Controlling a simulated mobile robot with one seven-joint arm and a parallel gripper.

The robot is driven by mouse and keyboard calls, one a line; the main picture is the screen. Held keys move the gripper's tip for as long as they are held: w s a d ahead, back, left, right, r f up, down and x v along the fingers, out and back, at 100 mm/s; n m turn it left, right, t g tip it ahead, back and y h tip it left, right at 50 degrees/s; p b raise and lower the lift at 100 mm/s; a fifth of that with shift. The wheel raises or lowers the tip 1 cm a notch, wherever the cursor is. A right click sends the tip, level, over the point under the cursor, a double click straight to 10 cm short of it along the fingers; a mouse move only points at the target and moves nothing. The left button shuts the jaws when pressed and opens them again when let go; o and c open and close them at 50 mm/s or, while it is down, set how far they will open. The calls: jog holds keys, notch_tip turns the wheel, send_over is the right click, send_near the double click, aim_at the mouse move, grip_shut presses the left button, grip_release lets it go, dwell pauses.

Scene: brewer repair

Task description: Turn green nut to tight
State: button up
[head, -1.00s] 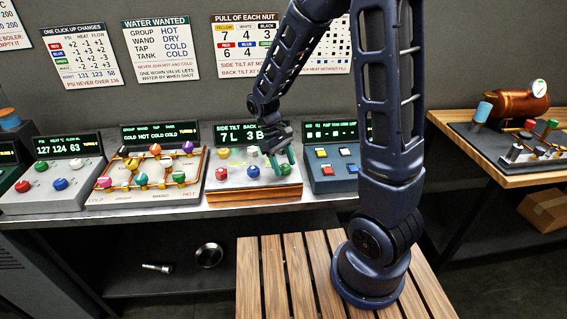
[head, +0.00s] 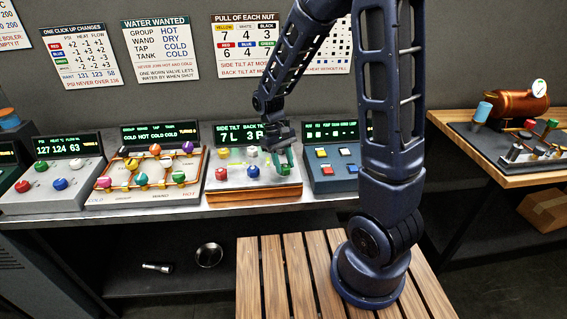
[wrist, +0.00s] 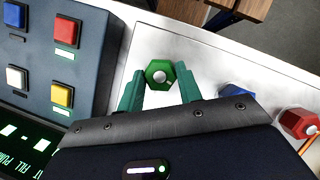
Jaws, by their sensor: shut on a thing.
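The green nut (wrist: 158,74), six-sided with a pale round centre, sits on the white top of the tilt panel in the wrist view. My gripper (wrist: 160,78) has one green finger on each side of it and is shut on it. In the head view my gripper (head: 284,162) is at the right end of the panel (head: 240,183), and its fingers largely hide the nut. The panel's display (head: 238,134) reads 7 L 3 and a partly covered letter.
A blue nut (head: 253,171), a red nut (head: 221,173) and a white nut (head: 252,152) are left of my gripper. A button box (head: 335,180) with coloured buttons stands close on the right. Other panels line the bench to the left.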

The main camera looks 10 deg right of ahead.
jog(key=m+y, duration=0.1)
jog(key=m, duration=0.2)
jog(key=shift+w+d+m, duration=0.1)
jog(key=shift+d+m, duration=0.05)
jog(key=shift+m, duration=0.25)
jog(key=m+y, duration=0.1)
jog(key=m, duration=0.2)
jog(key=shift+d+m+g+y, duration=0.1)
jog(key=shift+m+g+y, duration=0.2)
jog(key=shift+y, duration=0.1)
jog(key=m+y, duration=0.1)
jog(key=m, duration=0.2)
jog(key=shift+m, duration=0.3)
jog(key=shift+d+m+t+y, duration=0.1)
jog(key=shift+m+t+y, duration=0.6)
jog(key=shift+m, duration=1.2)
jog(key=o, duration=1)
